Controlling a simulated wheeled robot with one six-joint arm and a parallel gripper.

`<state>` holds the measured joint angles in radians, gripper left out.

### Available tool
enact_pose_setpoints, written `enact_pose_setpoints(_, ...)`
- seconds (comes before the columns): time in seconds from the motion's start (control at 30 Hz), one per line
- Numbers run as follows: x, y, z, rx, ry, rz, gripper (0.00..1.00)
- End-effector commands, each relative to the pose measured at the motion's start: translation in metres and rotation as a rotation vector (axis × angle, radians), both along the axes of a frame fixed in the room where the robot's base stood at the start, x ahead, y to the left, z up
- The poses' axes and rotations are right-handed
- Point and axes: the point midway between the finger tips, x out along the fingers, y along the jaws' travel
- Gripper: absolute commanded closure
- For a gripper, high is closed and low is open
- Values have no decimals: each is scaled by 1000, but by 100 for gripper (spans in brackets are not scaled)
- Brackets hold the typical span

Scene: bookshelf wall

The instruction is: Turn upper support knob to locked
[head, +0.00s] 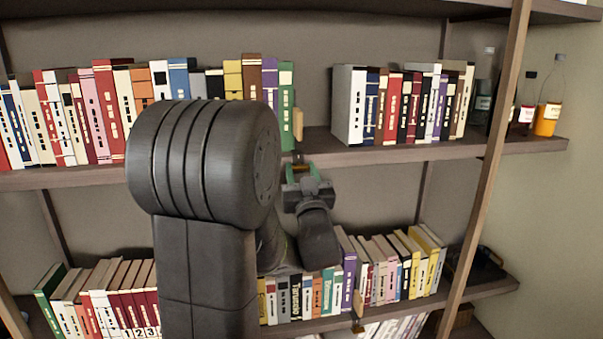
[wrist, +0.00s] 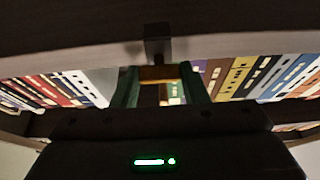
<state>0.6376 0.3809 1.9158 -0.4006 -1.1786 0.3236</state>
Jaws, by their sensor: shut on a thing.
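The upper support knob is a small brown-orange bar below a dark bracket under the upper shelf. In the wrist view the knob (wrist: 158,73) lies crosswise between the two green fingers of my gripper (wrist: 160,88), with the dark bracket (wrist: 157,43) just above it. In the head view my gripper (head: 301,172) is raised to the underside of the upper shelf (head: 400,155), and the knob (head: 300,167) shows only as a small patch between the fingers. My gripper is shut on the knob. I cannot read any locked mark.
Books (head: 195,80) fill the upper shelf on the left and right of a wooden bookend (head: 298,124). Glass bottles (head: 547,118) stand at its right end. A slanted wooden post (head: 490,190) runs at the right. The lower shelf carries more books (head: 400,262) below my gripper.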

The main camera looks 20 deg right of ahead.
Motion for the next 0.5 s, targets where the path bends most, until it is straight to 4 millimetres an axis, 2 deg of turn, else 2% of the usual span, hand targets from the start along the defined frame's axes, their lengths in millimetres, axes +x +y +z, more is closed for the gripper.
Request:
enact_pose_setpoints(0.27,0,1,-1,68,-17,1,83)
enact_pose_setpoints(0.5,0,3,-2,234,-59,3,83)
